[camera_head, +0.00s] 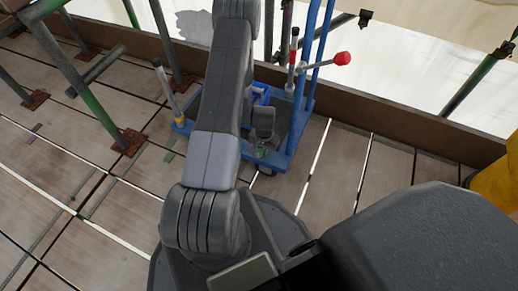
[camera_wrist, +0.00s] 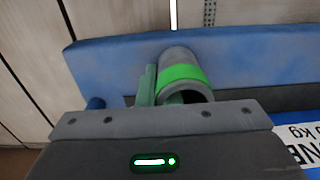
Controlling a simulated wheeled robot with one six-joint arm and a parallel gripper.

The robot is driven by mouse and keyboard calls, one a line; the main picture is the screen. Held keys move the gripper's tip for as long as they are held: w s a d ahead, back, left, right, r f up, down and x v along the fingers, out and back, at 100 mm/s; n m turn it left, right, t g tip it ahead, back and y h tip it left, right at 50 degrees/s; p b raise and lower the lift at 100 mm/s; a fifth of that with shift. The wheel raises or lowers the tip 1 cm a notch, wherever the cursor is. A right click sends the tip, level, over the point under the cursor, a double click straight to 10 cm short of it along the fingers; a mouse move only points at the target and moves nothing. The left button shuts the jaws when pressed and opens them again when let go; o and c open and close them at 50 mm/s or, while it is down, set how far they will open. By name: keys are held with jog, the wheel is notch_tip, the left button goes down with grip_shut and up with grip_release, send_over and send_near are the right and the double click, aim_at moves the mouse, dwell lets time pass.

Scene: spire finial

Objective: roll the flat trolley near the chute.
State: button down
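The flat trolley (camera_head: 302,140) is blue, with a low deck and tall blue push bars at its right side. It stands on the boards beyond my base, partly hidden by my arm. My gripper (camera_head: 263,145) is low over the near part of the deck. In the wrist view, the trolley's blue edge (camera_wrist: 245,45) crosses the picture, with a lettered plate at the right. A grey hollow cylinder with a green band (camera_wrist: 183,75) is just ahead of my gripper's body. My fingers are not clear, and I cannot tell whether they hold it. I cannot make out the chute for sure.
A blue bin (camera_head: 260,93) and a lever with a red knob (camera_head: 342,58) are at the trolley. A brown toe board (camera_head: 400,128) runs behind it. Scaffold poles (camera_head: 85,100) stand at left. A yellow object (camera_head: 497,185) is at the right edge. The boards right of the trolley look clear.

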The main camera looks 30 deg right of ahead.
jog(key=s+d+b, duration=0.2)
jog(key=s+d, duration=0.8)
jog(key=s, duration=0.1)
jog(key=shift+s, duration=0.35)
jog(key=shift+d, duration=0.1)
dwell(0.4)
jog(key=s+d+b, duration=0.3)
jog(key=s+d, duration=0.8)
jog(key=s, duration=0.2)
jog(key=shift+s+d, duration=0.3)
dwell(0.4)
jog(key=s+d+b, duration=0.1)
jog(key=s+d, duration=1)
jog(key=s, duration=0.2)
jog(key=shift+s+d, duration=0.3)
dwell(0.6)
jog(key=c, duration=1.5)
grip_release()
jog(key=shift+c, duration=0.2)
